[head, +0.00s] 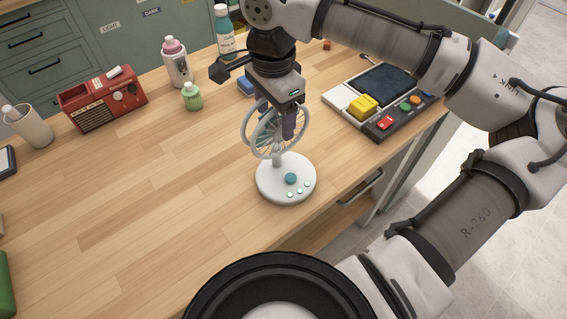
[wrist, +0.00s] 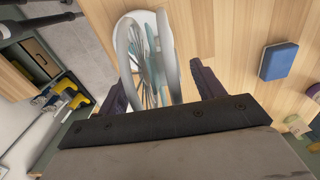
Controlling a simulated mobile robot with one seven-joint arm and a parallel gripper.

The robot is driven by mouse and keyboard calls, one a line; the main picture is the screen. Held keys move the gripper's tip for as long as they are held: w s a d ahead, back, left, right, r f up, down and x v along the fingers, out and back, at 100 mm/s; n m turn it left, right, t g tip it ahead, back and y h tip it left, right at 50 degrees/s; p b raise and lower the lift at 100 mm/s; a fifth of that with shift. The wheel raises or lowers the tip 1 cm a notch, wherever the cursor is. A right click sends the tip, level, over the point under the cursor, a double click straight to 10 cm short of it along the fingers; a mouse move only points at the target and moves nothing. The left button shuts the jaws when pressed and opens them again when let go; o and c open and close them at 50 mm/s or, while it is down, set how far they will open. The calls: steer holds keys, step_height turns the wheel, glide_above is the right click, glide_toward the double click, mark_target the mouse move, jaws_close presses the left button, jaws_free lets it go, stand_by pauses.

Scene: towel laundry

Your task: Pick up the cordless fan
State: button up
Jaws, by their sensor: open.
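The cordless fan (head: 284,180) stands upright on the wooden table, with a round white base, a blue knob, small green lights and a pale wire cage. My gripper (head: 282,124) is open and points down at the fan's cage, overlapping it in the head view. In the wrist view the fan (wrist: 147,55) shows between the two dark fingers of my gripper (wrist: 158,88), one on each side. I see no finger closed on it. The fingertips are partly hidden in the head view.
A grey device with coloured buttons (head: 383,128) and a yellow block (head: 363,105) lies to the right. A blue sponge (wrist: 278,61) lies close behind the fan. A red radio (head: 103,98), bottles (head: 176,62) and a cup (head: 27,127) stand at the back left.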

steer(key=shift+f, duration=0.2)
stand_by(0.3)
jaws_close()
steer(key=shift+r, duration=0.1)
stand_by(0.3)
